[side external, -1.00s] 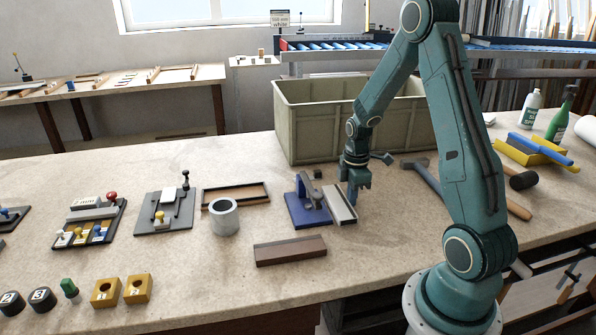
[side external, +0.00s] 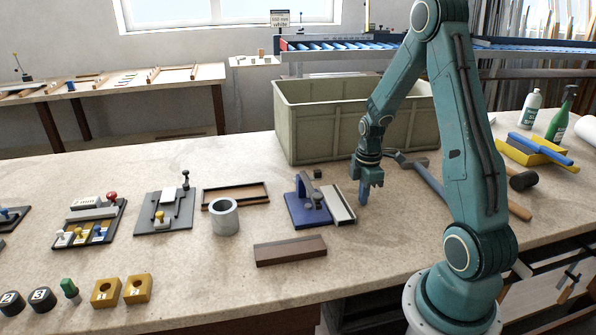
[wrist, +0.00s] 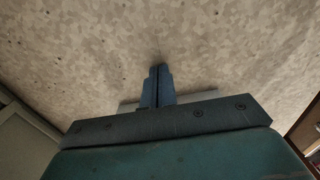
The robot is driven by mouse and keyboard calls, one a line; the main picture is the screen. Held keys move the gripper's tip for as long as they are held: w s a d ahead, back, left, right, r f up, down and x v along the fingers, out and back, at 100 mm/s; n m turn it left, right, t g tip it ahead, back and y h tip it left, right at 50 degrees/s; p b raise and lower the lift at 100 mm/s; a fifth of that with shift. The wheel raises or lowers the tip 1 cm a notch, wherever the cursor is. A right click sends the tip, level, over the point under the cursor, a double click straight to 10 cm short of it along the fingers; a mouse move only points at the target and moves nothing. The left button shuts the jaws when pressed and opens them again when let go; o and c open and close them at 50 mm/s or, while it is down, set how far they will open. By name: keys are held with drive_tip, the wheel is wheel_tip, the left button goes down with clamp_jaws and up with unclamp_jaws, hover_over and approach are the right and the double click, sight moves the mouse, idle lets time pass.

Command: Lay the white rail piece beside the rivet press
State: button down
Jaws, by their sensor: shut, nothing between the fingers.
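The white rail piece (side external: 341,205) lies on the bench along the right side of the blue-based rivet press (side external: 305,209), its length running about parallel to the press base. Whether the two touch is too small to tell. My gripper (side external: 370,196) is just to the right of the rail piece, close over the bench, shut and empty. In the wrist view the gripper fingers (wrist: 158,84) are together over bare bench. A pale strip (wrist: 190,97), likely the rail piece, shows partly behind them, mostly hidden by the gripper body.
A large green-grey crate (side external: 350,122) stands behind the press. A hammer (side external: 432,180) lies to the right. A brown profile (side external: 290,250) lies in front, a grey ring (side external: 224,218) and a dark frame (side external: 236,193) to the left. Bench between gripper and front edge is clear.

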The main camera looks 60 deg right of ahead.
wheel_tip(320, 180, up, 10)
idle(0.5)
drive_tip(key=a+r+m+t+h, duration=0.15)
drive_tip(key=a+r+m, duration=0.25)
drive_tip(key=a+r, duration=0.8)
drive_tip(key=s+a+r+m+t+y, duration=0.1)
drive_tip(key=s+a+m+t, duration=0.3)
drive_tip(key=s+a, duration=0.5)
drive_tip(key=a+r+m, duration=0.1)
drive_tip(key=a, duration=0.4)
drive_tip(key=shift+s, duration=0.35)
